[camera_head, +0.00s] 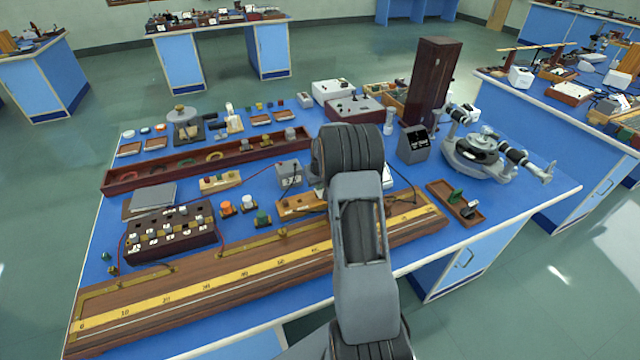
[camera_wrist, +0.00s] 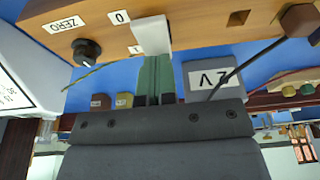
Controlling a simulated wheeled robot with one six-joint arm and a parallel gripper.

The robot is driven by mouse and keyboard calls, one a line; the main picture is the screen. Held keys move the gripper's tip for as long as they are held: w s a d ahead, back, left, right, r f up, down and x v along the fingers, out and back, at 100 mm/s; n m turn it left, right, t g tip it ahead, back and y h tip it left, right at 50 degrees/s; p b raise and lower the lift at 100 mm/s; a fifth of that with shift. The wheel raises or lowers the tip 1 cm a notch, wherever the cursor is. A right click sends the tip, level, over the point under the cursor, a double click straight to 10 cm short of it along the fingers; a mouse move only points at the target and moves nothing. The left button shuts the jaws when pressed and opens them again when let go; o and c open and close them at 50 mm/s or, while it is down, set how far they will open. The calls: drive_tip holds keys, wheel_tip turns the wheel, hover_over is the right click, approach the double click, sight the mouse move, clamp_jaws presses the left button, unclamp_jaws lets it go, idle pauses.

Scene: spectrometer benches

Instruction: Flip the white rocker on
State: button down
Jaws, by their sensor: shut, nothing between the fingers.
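The white rocker (camera_wrist: 151,36) sits on the face of a wooden box (camera_wrist: 205,30), beside the labels 0 (camera_wrist: 120,17) and 1 (camera_wrist: 135,49), in the wrist view. My gripper (camera_wrist: 155,70) is shut and empty, its green fingertips right at the rocker's lower end, by the 1 label. I cannot tell whether they touch it or which way it is tilted. In the head view the wooden box (camera_head: 298,206) shows on the blue bench, partly behind my arm; the rocker and my gripper are hidden there.
A black knob (camera_wrist: 87,52) marked ZERO is on the same box. A grey block (camera_wrist: 212,82) with an upside-down label stands close to my fingers, and a dark wire crosses it. A long wooden scale (camera_head: 200,295) lies along the bench's near edge.

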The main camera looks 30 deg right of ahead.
drive_tip(key=shift+s+a+f, duration=0.15)
drive_tip(key=shift+s+f, duration=0.05)
drive_tip(key=shift+s, duration=0.05)
drive_tip(key=shift+s+r, duration=0.15)
drive_tip(key=shift+s, duration=0.4)
drive_tip(key=shift+r, duration=0.1)
drive_tip(key=shift+r, duration=0.5)
drive_tip(key=v, duration=1.3)
drive_tip(key=shift+s, duration=0.25)
drive_tip(key=shift+f, duration=0.1)
